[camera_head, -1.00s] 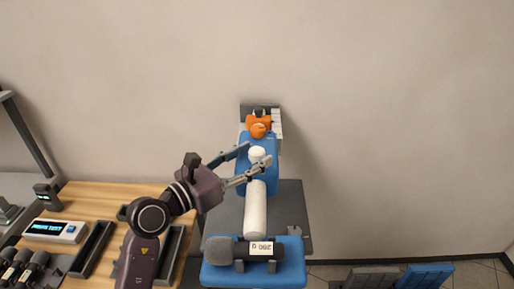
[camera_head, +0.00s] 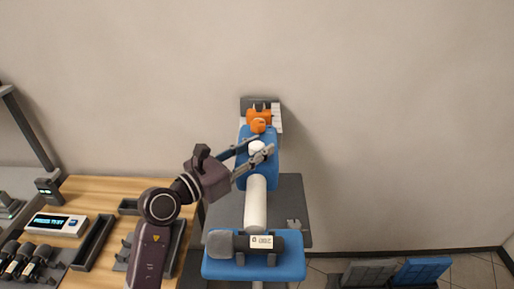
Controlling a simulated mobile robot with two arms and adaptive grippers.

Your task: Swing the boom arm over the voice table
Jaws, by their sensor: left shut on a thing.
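The boom arm appears as a blue length (camera_head: 243,170) running toward the viewer from an orange joint (camera_head: 258,121) by the wall. A white knob (camera_head: 257,148) stands on it. My left gripper (camera_head: 260,149) is shut on this white knob, with one finger on each side. A white cylinder (camera_head: 256,205) lies in line below the knob. A dark grey table (camera_head: 290,205), perhaps the voice table, is beneath and to the right. My right gripper is not in view.
A grey microphone (camera_head: 222,243) with a white label rests on a blue plate (camera_head: 285,268) in front. Blue and grey panels stand at lower right.

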